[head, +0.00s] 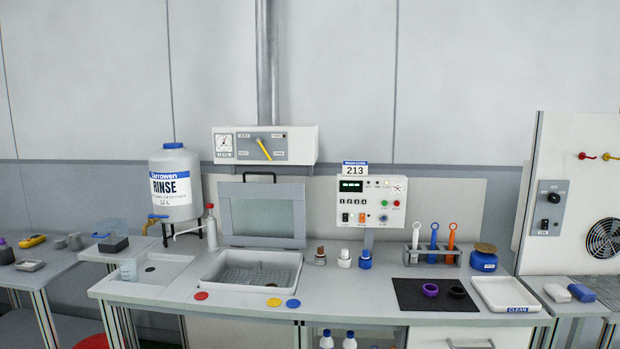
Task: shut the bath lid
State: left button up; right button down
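The bath (212,268) is a pale rectangular basin set in the middle of the long bench, with a wire basket (255,274) inside it. Its lid (297,200) stands upright at the back edge of the bath, so the bath is open. The lid has a grey frame, a pale greenish panel and a dark handle (259,174) along its top edge. Neither of my grippers is in the head view.
Red, yellow and blue discs lie along the bath's front edge. Small bottles (344,260) stand to the right. A black mat (410,296) and white tray (482,298) lie further right.

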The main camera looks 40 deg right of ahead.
aim_at(226, 191)
jog(key=z, duration=0.45)
jog(key=k, duration=0.15)
jog(key=z, duration=0.4)
jog(key=i, duration=0.95)
